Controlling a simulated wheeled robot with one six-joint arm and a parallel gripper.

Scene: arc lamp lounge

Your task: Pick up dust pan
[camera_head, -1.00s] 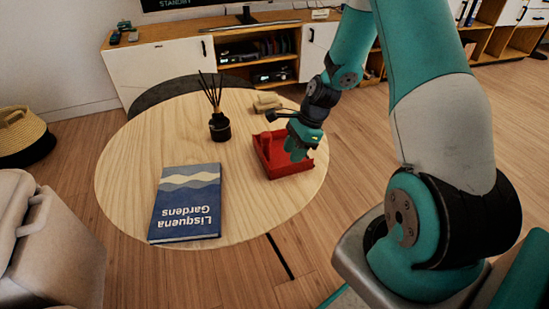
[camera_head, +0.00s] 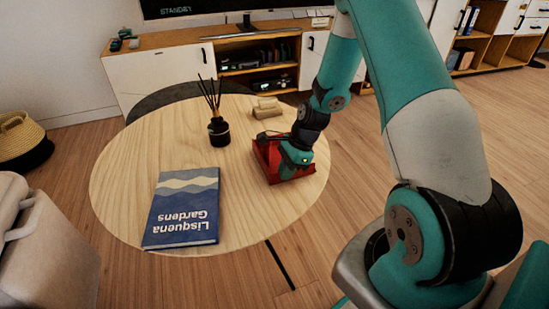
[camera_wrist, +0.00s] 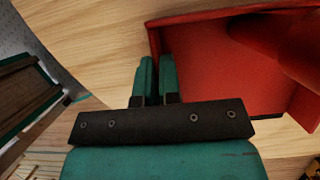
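The red dust pan (camera_head: 264,157) rests on the right part of the round wooden table (camera_head: 120,180). My gripper (camera_head: 290,168) is down at its right side and hides part of it in the head view. In the wrist view, the fingers of my gripper (camera_wrist: 157,78) are close together, one on each side of the thin left wall of the dust pan (camera_wrist: 210,70). They look shut on that wall. A rounded red part (camera_wrist: 285,40), probably the handle, shows blurred at the upper right of the wrist view.
A blue book (camera_head: 182,208) lies at the table's front left. A black reed diffuser (camera_head: 219,131) stands behind it. A small wooden object (camera_head: 267,108) sits behind the dust pan. A media cabinet (camera_head: 160,75) stands beyond the table. The table's left side is clear.

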